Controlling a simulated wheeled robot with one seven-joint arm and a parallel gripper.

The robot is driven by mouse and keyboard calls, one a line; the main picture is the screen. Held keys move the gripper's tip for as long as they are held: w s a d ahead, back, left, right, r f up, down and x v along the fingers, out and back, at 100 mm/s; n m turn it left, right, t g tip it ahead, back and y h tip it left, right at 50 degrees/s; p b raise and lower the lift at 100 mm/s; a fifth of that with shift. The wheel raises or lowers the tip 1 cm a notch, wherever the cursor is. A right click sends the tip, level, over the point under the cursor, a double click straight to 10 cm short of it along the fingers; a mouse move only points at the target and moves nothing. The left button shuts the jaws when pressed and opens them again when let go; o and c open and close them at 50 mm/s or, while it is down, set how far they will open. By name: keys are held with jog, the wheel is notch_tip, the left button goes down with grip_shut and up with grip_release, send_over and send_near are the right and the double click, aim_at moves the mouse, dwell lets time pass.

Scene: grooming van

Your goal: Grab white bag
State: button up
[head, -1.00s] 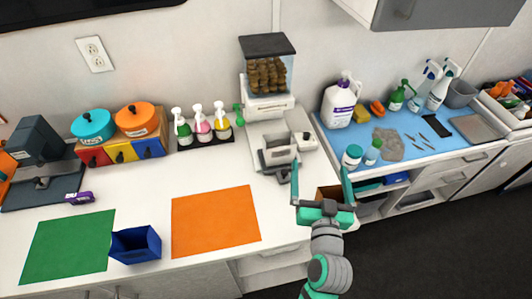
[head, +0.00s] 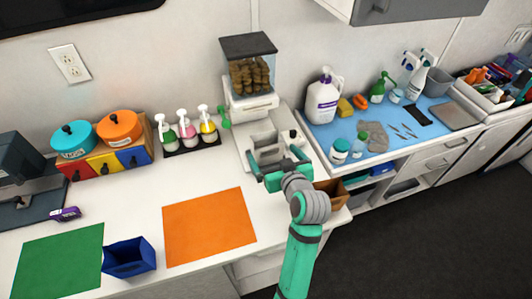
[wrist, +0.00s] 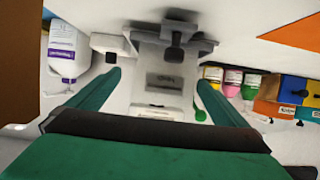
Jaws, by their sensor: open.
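I cannot make out a thing that is clearly a white bag. The white treat dispenser (head: 252,106) stands at the back of the counter, with a clear bin of brown treats on top. A grey-and-white clamp-like holder (head: 264,139) sits in front of it; whether a bag is in it I cannot tell. My gripper (head: 276,160) is open and empty, just in front of this holder and partly covering it. In the wrist view the open fingers (wrist: 160,85) frame the dispenser's white front (wrist: 165,88), with the dark holder (wrist: 172,42) beyond.
An orange mat (head: 210,228), a green mat (head: 58,262) and a blue bin (head: 130,257) lie to the left. Pump bottles (head: 186,132) stand left of the dispenser. A blue mat (head: 350,130) with a white jug (head: 323,97) and bottles is on the right. A brown box (head: 331,193) is below my arm.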

jog(key=shift+a+x, duration=0.2)
jog(key=shift+x, duration=1.15)
jog(key=shift+a+x, duration=0.15)
jog(key=shift+x, duration=1.25)
jog(key=shift+s+f, duration=0.1)
jog(key=shift+s, duration=0.05)
jog(key=c, duration=1.2)
